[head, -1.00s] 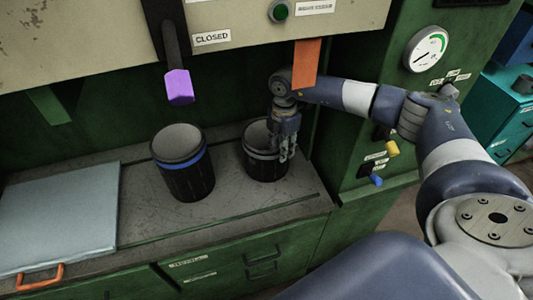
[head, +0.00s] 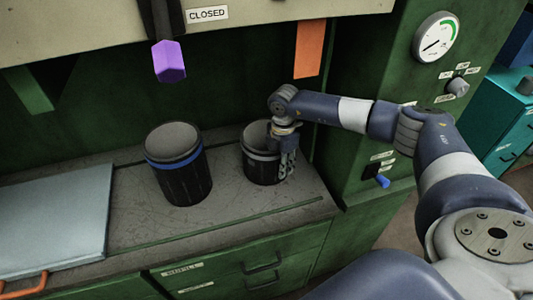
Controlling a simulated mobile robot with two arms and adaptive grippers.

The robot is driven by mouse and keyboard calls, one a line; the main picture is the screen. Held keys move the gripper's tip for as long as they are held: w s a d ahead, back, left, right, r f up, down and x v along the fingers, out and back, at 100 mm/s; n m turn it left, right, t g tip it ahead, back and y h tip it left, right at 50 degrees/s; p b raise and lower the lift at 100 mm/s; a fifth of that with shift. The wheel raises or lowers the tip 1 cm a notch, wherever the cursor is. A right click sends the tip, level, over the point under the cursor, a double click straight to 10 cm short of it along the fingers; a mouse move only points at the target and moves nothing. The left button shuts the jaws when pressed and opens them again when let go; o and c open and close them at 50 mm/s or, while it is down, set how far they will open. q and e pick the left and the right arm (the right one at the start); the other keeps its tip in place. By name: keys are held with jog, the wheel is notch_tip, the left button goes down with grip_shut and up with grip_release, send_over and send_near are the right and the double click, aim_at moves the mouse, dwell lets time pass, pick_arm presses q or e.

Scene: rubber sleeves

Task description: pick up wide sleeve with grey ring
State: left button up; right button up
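The wide black sleeve with a grey ring (head: 258,167) stands upright on the grey worktop. My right gripper (head: 286,163) points down at its right rim, with fingers overlapping the sleeve's right side in the picture. Part of the rim is hidden behind the gripper. Whether the fingers are closed on the sleeve wall cannot be told. Another black sleeve with a blue ring (head: 180,178) stands upright to the left, apart from it. My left gripper is not in view.
A pale blue-grey panel (head: 50,225) with orange handles lies on the left of the worktop. A purple-tipped lever (head: 169,62) and an orange strip (head: 309,50) hang above. A green cabinet wall with a gauge (head: 436,38) stands at the right. The worktop's front strip is clear.

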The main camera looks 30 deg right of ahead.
grip_shut()
jog(key=shift+r, duration=0.1)
jog(key=shift+w+r, duration=0.1)
jog(key=shift+r, duration=0.05)
